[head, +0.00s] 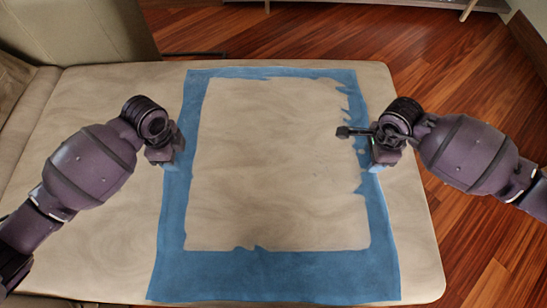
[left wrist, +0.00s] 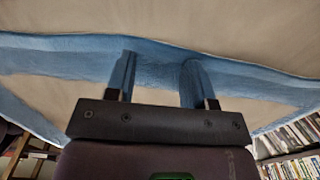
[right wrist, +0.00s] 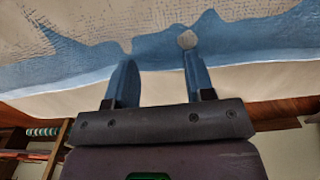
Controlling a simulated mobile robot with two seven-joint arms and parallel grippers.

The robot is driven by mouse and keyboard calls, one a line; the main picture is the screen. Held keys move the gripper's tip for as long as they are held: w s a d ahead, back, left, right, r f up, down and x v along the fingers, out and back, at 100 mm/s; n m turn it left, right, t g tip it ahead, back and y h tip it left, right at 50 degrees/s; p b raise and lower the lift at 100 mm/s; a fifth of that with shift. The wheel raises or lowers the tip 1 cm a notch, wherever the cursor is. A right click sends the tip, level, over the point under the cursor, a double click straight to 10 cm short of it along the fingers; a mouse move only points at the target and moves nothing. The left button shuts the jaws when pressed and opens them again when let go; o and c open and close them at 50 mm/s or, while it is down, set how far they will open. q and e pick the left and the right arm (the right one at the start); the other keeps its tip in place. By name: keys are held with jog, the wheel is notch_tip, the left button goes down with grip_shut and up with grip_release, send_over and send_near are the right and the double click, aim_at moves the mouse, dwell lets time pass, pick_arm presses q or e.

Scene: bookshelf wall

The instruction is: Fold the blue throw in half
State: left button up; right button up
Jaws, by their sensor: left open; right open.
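The blue throw (head: 275,272) lies spread on the beige seat. In the head view it shows as a blue border around a large beige middle with ragged inner edges. I cannot tell if that middle is cloth or seat showing through. My left gripper (head: 174,162) is over the throw's left border, open. In the left wrist view its fingers (left wrist: 158,80) are apart with nothing visible between them but blue and beige surface (left wrist: 70,60). My right gripper (head: 376,160) is over the right border, also open. Its fingers (right wrist: 160,80) are apart in the right wrist view. Contact with the cloth is unclear.
The beige seat (head: 90,95) extends bare to the left of the throw. A backrest (head: 85,30) stands at the upper left. Wooden floor (head: 440,60) lies beyond the seat's far and right edges. Bookshelves (left wrist: 290,140) show in the left wrist view.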

pick_arm(q)
jog(key=shift+s+f, duration=0.1)
jog(key=shift+c, duration=1.1)
pick_arm(e)
jog(key=shift+s+f, duration=0.1)
jog(key=shift+c, duration=1.1)
pick_arm(q)
grip_shut()
pick_arm(e)
grip_shut()
